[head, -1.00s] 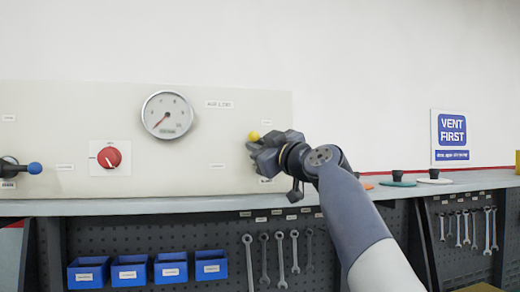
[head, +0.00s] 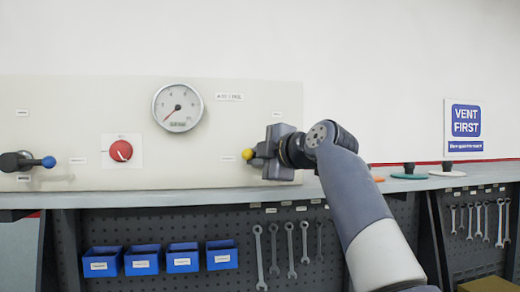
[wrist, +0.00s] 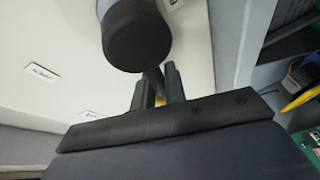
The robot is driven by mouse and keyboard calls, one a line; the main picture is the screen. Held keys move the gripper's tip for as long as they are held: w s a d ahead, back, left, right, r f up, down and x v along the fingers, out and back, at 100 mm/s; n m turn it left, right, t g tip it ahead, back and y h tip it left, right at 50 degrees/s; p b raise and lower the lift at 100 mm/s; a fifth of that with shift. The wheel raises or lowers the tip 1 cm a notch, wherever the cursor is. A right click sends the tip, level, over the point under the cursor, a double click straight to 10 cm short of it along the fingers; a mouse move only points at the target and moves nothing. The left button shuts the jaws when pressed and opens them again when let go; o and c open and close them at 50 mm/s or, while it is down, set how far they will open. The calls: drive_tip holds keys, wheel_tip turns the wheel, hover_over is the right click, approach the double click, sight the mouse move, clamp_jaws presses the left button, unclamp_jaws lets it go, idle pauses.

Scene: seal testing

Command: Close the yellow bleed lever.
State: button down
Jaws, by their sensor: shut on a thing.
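The yellow bleed lever is on the pale panel (head: 60,115); its yellow ball knob (head: 248,154) points left in the head view, just left of my gripper (head: 262,160). My gripper is shut on the lever. In the wrist view the two dark fingers (wrist: 158,92) close around it, and a bit of yellow knob (wrist: 160,101) shows between them. A thick black round part (wrist: 136,35) stands beyond the fingertips, with a dark stem running toward it. Most of the lever and its pivot are hidden by my gripper in the head view.
A round gauge (head: 178,108), a red knob (head: 121,151) and a blue-tipped black lever (head: 48,162) are on the panel to the left. Black-handled discs (head: 409,173) lie on the bench at right. Blue bins (head: 184,258) and wrenches hang below.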

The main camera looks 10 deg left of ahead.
drive_tip(key=shift+s+a+f+n+h, duration=0.15)
drive_tip(key=shift+s+f+n+h, duration=0.2)
drive_tip(key=shift+n, duration=0.35)
drive_tip(key=shift+w+f, duration=0.1)
drive_tip(key=shift+w, duration=0.05)
drive_tip(key=c, duration=1.7)
unclamp_jaws()
drive_tip(key=shift+o, duration=1.2)
drive_tip(key=shift+s+a, duration=0.2)
drive_tip(key=shift+s, duration=0.1)
drive_tip(key=shift+w+d, duration=0.15)
drive_tip(key=shift+w, duration=0.05)
drive_tip(key=b+v, duration=0.3)
drive_tip(key=v, duration=0.7)
drive_tip(key=shift+s+d, duration=0.25)
drive_tip(key=shift+d, duration=0.05)
